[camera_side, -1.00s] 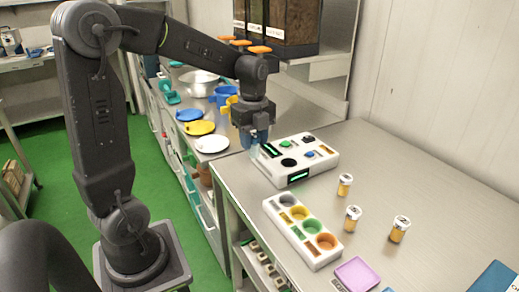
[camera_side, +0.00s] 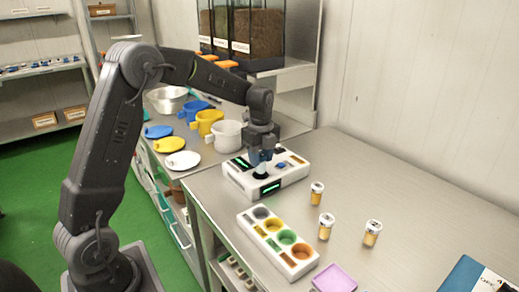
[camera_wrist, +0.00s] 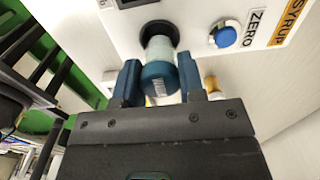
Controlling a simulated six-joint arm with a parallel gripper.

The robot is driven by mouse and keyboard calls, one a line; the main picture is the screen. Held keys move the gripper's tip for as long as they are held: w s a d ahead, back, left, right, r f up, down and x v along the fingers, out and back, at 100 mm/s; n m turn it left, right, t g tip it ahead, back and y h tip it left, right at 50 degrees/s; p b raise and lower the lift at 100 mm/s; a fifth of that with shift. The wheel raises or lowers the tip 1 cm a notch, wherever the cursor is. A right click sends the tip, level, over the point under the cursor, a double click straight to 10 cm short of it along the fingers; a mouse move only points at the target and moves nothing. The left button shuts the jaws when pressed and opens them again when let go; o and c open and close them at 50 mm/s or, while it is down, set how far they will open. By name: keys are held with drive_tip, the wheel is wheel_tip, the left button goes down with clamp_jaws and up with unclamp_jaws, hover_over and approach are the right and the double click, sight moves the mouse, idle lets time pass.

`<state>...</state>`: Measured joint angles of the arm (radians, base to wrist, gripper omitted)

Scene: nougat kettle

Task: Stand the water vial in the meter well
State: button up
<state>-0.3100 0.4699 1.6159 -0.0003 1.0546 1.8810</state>
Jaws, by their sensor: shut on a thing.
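The water vial (camera_wrist: 159,68), a pale clear body with a blue cap, is between the two blue fingers of my gripper (camera_wrist: 160,76) in the wrist view. My gripper (camera_side: 262,158) is shut on it, over the white meter (camera_side: 290,179) in the side view. The vial's far end overlaps the dark round meter well (camera_wrist: 158,29), whose rim shows around it. In the side view the well (camera_side: 260,176) shows dark just below the fingers. I cannot tell whether the vial's end is inside the well or just above it.
A blue button (camera_wrist: 226,37) marked ZERO sits beside the well. A white tray (camera_side: 246,220) with coloured wells stands in front of the meter. Amber vials (camera_side: 317,194) stand to the right, near a purple dish (camera_side: 334,279). The table's right rear is clear.

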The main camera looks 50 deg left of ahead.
sight(261, 165)
drive_tip(key=shift+f, duration=1.05)
drive_tip(key=shift+f, duration=0.65)
idle(0.5)
drive_tip(key=o, duration=0.6)
drive_tip(key=shift+o, duration=0.2)
drive_tip(key=shift+r, duration=0.15)
drive_tip(key=shift+r, duration=5.4)
